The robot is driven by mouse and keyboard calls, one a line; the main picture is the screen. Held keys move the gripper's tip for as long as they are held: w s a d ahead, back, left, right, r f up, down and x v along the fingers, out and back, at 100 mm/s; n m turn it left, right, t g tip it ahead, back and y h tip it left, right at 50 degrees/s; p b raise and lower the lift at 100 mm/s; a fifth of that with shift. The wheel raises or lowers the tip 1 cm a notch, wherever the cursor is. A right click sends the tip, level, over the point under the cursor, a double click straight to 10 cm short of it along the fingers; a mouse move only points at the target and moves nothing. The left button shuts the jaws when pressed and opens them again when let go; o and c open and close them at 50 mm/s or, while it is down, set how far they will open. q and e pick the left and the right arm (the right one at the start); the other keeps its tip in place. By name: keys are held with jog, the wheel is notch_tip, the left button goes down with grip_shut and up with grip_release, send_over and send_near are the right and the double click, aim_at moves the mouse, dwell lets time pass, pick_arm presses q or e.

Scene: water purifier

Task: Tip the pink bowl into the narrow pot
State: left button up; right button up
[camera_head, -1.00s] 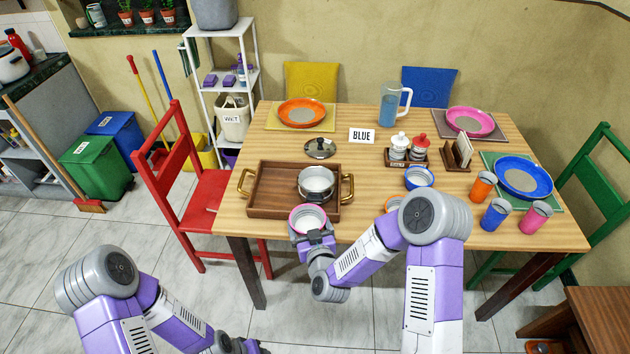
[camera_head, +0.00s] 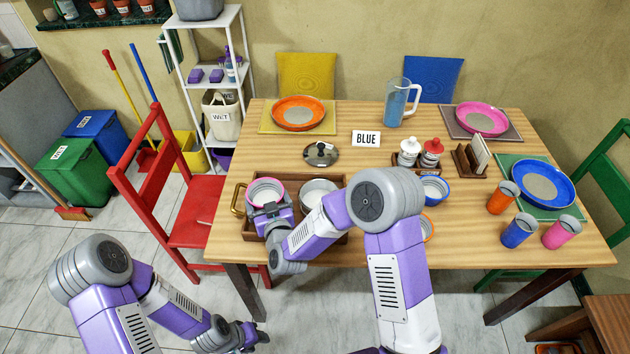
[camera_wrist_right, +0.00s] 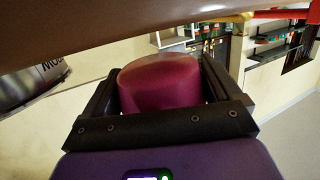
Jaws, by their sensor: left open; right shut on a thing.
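The pink bowl (camera_head: 266,191) is held by my right gripper (camera_head: 268,210), which is shut on it, above the left part of the wooden tray. Its pale inside shows from above, so it looks about upright. It also shows in the right wrist view (camera_wrist_right: 160,84) between the fingers of the right gripper (camera_wrist_right: 160,95). The metal pot (camera_head: 318,190) stands on the tray just right of the bowl, partly hidden by my right arm. My left gripper (camera_head: 255,335) is open and empty, low in front of the table at the left.
A blue bowl (camera_head: 432,190) stands right of my right arm, with an orange bowl (camera_head: 427,228) partly hidden below. A red chair (camera_head: 185,200) stands at the table's left.

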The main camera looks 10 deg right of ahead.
aim_at(281, 196)
jog(key=shift+w+r, duration=0.1)
jog(key=shift+w, duration=0.05)
jog(key=shift+d, duration=0.15)
jog(key=shift+d+r+m+y+p, duration=0.25)
jog(key=shift+d+r+m, duration=0.3)
jog(key=shift+m, duration=0.25)
jog(key=shift+d+r+m+y+p, duration=0.25)
jog(key=shift+d+r+m, duration=0.1)
jog(key=shift+d+m, duration=0.4)
jog(key=shift+s+d+r+m+t, duration=0.25)
jog(key=shift+d+m+t, duration=0.15)
jog(key=shift+m, duration=0.25)
jog(key=shift+d+r+m+p, duration=0.6)
jog(key=shift+d+m+p, duration=0.35)
jog(key=shift+m, duration=0.15)
jog(key=shift+d+r+m+t+y+p, duration=0.3)
jog(key=shift+d+r+m+t+p, duration=0.15)
jog(key=shift+m, duration=0.35)
jog(key=shift+d+r+m+t+p, duration=0.15)
jog(key=shift+r+m+p, duration=0.3)
jog(key=shift+m, duration=0.4)
jog(key=shift+d+r+m+t+p, duration=0.1)
jog(key=shift+r+m+p, duration=0.25)
jog(key=shift+m, duration=0.5)
dwell(0.4)
